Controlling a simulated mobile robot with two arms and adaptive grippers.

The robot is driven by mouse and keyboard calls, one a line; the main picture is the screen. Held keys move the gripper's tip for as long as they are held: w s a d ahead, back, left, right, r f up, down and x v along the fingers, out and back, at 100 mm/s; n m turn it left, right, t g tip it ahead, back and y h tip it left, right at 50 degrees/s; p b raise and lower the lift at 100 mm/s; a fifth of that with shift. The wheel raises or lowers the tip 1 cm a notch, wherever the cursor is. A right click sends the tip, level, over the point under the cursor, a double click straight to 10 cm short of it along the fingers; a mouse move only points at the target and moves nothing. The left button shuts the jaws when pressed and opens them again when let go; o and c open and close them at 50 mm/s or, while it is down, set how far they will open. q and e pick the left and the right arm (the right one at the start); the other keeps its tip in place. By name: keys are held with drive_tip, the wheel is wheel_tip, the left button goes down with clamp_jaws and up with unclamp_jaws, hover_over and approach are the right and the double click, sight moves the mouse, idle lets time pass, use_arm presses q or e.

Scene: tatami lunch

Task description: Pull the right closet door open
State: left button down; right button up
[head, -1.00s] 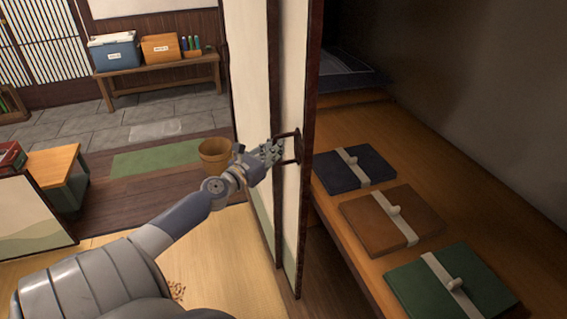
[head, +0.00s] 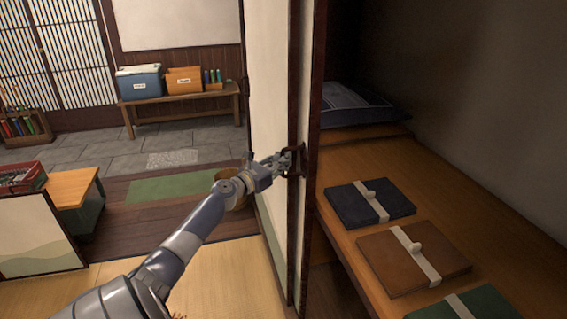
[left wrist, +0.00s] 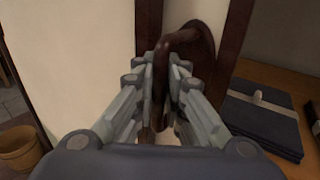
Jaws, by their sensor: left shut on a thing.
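The closet door (head: 275,95) is a cream panel in a dark wood frame, seen nearly edge-on in the middle of the head view. Its dark handle (left wrist: 162,75) is a curved bar on a round plate in the left wrist view. My left gripper (head: 288,162) is shut on that handle, with its fingers on both sides of the bar (left wrist: 168,95). To the right of the door the closet stands open, with its wooden shelf (head: 345,180) in view. My right gripper is in neither view.
On the shelf lie a dark blue folded bundle (head: 345,203), a brown one (head: 390,262), a green one (head: 485,306) and a dark cushion (head: 352,104). A bench (head: 185,99) with boxes stands at the back. A bucket (left wrist: 18,150) stands left of the door.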

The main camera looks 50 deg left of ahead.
use_arm(q)
drive_tip(key=c, duration=1.7)
unclamp_jaws()
drive_tip(key=shift+s+a, duration=0.1)
drive_tip(key=shift+o, duration=0.2)
drive_tip(key=shift+s, duration=0.1)
drive_tip(key=s+d, duration=0.1)
drive_tip(key=s, duration=1)
drive_tip(key=shift+s+d, duration=0.15)
drive_tip(key=shift+s, duration=0.25)
